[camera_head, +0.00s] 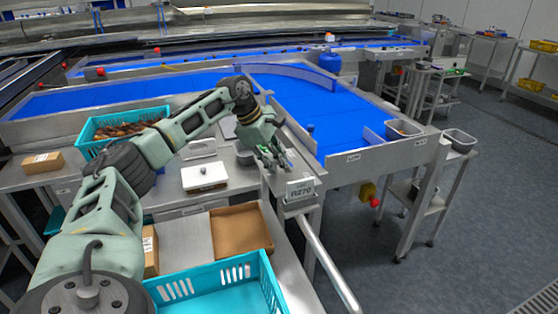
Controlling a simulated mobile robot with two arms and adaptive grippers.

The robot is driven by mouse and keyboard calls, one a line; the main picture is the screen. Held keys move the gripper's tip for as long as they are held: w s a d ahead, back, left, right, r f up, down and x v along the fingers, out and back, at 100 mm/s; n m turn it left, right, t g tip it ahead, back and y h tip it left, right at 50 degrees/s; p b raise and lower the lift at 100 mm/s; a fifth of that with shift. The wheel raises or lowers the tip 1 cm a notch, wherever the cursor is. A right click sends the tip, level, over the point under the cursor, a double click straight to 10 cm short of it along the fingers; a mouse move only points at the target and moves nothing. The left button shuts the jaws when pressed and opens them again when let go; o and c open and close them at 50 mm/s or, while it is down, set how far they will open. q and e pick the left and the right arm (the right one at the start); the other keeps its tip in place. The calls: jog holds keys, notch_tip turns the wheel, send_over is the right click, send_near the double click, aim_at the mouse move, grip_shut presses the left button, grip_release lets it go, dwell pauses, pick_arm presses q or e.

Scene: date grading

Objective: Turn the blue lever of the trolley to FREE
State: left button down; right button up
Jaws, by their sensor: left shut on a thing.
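My left gripper (279,160) reaches in from the left, low over the metal edge of the bench beside the blue belt. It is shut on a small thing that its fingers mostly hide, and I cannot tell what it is. A card reading R270 (300,189) stands just in front of the gripper, above a bare metal bar (328,264) that slopes down to the right. I cannot make out for certain a blue lever or a FREE mark. My right gripper is not in view.
A teal crate of dates (100,149), a white scale (204,177) and a brown tray (241,245) lie left of the gripper. An empty teal crate (262,264) is at the front. The blue belt (318,105) runs behind.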

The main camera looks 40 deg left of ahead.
pick_arm(q)
jog(key=n+y, duration=0.1)
jog(key=n, duration=0.1)
jog(key=w+n+t+y+p, duration=0.1)
jog(key=n, duration=0.1)
jog(key=shift+w+a+r+n, duration=0.15)
jog(key=shift+n, duration=0.15)
jog(key=n, duration=0.1)
jog(key=n+y, duration=0.1)
jog(key=n, duration=0.1)
jog(key=w+n+y, duration=0.1)
jog(key=shift+a+p, duration=0.3)
jog(key=shift+a, duration=0.05)
jog(key=n, duration=0.2)
jog(key=n+y, duration=0.1)
jog(key=a+n+y, duration=0.1)
jog(key=n, duration=0.1)
jog(key=shift+w+a+n+g, duration=0.1)
jog(key=shift+w+n+g, duration=0.2)
jog(key=shift+w+g, duration=0.1)
jog(key=n+y, duration=0.1)
jog(key=n, duration=0.1)
jog(key=a+n+g, duration=0.1)
jog(key=n, duration=0.1)
jog(key=shift+a+y, duration=0.1)
jog(key=shift+y, duration=0.3)
jog(key=shift+s+g, duration=0.1)
jog(key=shift+g, duration=0.2)
